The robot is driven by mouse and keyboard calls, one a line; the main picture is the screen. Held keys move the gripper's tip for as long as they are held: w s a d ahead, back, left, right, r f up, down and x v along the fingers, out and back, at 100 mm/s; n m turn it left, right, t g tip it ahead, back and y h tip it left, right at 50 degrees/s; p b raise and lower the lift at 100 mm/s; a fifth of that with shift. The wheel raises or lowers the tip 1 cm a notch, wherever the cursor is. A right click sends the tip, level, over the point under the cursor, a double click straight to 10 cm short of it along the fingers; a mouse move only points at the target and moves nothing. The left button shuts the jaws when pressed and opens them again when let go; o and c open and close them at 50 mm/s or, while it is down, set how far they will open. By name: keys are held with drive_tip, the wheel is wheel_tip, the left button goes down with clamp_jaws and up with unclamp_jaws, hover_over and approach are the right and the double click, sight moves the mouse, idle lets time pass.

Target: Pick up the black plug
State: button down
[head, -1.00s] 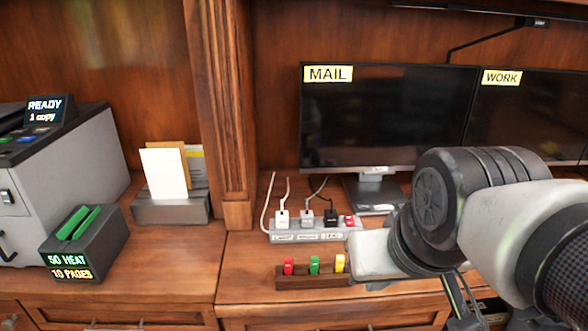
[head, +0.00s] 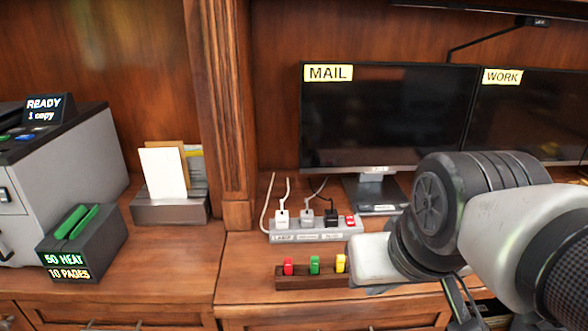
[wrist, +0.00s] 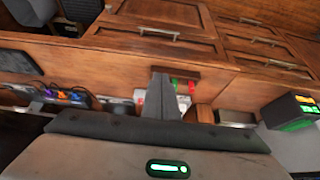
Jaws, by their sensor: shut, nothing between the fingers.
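The black plug (head: 331,217) stands in a grey power strip (head: 290,237) on the desk, to the right of a white plug (head: 282,218) and a grey plug (head: 307,217). A red switch (head: 350,221) is at the strip's right end. My gripper (wrist: 160,92) is shut and empty in the wrist view, apart from the plug. My arm reaches in from the right in the head view, and its white link is just right of the strip. I cannot clearly make out the black plug in the wrist view.
A wooden block (head: 315,283) with red, green and yellow pieces lies in front of the strip. The MAIL monitor (head: 385,120) stands behind, with a wooden post (head: 222,120) to the left. Beyond it are a letter holder (head: 170,209) and a dark box (head: 85,240) with green slots.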

drive_tip(key=c, duration=2.4)
unclamp_jaws()
drive_tip(key=o, duration=1.1)
drive_tip(key=shift+g, duration=0.4)
drive_tip(key=w+r+p, duration=0.1)
drive_tip(key=w+r, duration=0.1)
drive_tip(key=w+r+p, duration=0.2)
drive_tip(key=r, duration=0.1)
drive_tip(key=shift+w+r, duration=0.1)
drive_tip(key=shift+w, duration=0.1)
drive_tip(key=shift+c, duration=0.2)
drive_tip(key=w+r+g+p, duration=0.2)
drive_tip(key=w+r+p, duration=0.4)
drive_tip(key=w, duration=0.5)
drive_tip(key=g+p, duration=0.3)
drive_tip(key=p, duration=0.4)
hover_over(332, 212)
drive_tip(key=f, duration=1.7)
drive_tip(key=shift+s+f, duration=0.3)
drive_tip(key=shift+s, duration=0.05)
drive_tip(key=shift+w+f+b, duration=0.15)
drive_tip(key=shift+w+f, duration=0.05)
drive_tip(key=shift+f, duration=1.1)
drive_tip(key=shift+w+f+b, duration=0.15)
drive_tip(key=shift+f, duration=1.15)
